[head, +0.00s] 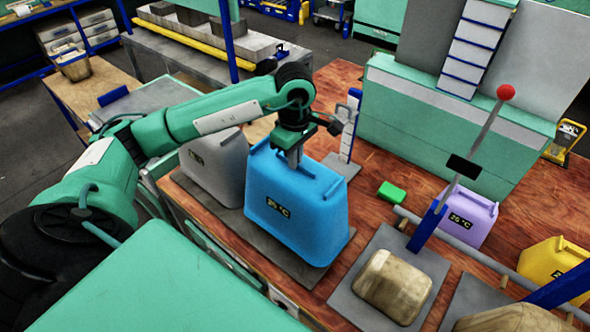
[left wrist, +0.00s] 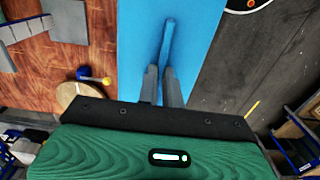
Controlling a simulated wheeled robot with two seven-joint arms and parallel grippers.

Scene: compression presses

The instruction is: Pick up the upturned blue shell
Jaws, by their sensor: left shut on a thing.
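The upturned blue shell (head: 295,210) has a "20 °C" label and stands on a dark mat (head: 345,262) on the wooden table, in the middle of the head view. A thin handle-like ridge runs along its top. My left gripper (head: 294,158) points down onto the top of the shell. In the left wrist view, the left gripper (left wrist: 164,76) is shut on the ridge (left wrist: 167,40) of the blue shell. I cannot tell whether the shell's bottom is clear of the mat. My right gripper shows in neither view.
A grey shell (head: 213,170) stands close on the left of the blue one. To the right are a small green block (head: 391,191), a beige rounded block (head: 392,287), a lever with a red knob (head: 505,92), a purple shell (head: 466,218) and a yellow shell (head: 545,270).

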